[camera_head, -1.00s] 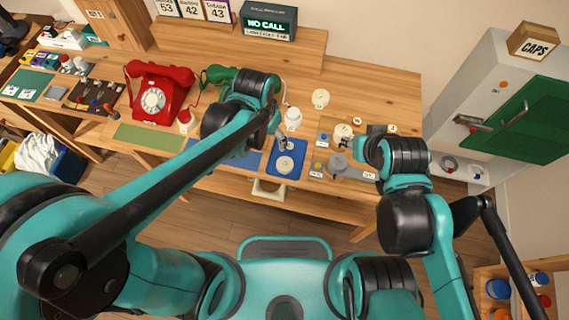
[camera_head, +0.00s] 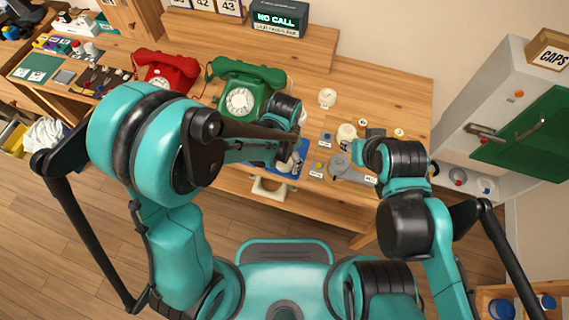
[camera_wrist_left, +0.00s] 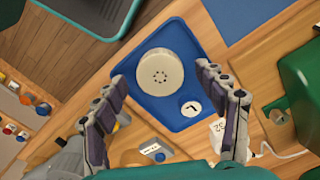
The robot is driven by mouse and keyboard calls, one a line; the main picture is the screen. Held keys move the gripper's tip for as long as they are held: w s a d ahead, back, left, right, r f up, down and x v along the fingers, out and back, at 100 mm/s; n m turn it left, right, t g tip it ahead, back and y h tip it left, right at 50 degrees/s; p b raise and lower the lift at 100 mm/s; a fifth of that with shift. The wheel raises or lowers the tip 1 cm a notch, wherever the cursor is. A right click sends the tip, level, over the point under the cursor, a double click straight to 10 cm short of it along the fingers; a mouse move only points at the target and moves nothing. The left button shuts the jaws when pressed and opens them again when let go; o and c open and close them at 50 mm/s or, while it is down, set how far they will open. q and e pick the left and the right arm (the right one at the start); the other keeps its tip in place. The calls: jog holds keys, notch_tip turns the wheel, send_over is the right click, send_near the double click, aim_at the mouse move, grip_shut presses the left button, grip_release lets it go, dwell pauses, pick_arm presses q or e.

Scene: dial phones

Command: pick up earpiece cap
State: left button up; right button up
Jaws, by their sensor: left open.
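A round cream cap (camera_wrist_left: 160,76) with small holes in its middle lies in a blue tray (camera_wrist_left: 190,45), which has a round white "L" marker (camera_wrist_left: 190,108). I take it for the earpiece cap. My left gripper (camera_wrist_left: 165,88) is open and empty, its two fingers spread on either side of the cap in the left wrist view, apart from it. In the head view my left gripper (camera_head: 291,163) is over the blue tray (camera_head: 301,153) and mostly hides the cap. My right gripper is by the grey fixture (camera_head: 340,166), its fingers too unclear to read.
A green dial phone (camera_head: 240,95) and a red dial phone (camera_head: 165,70) stand left of the tray. A cream jar (camera_head: 346,133) and small labelled parts lie to the right. A cabinet with a green door (camera_head: 525,125) stands far right.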

pick_arm(q)
jog(key=shift+f, duration=0.2)
jog(key=c, duration=1)
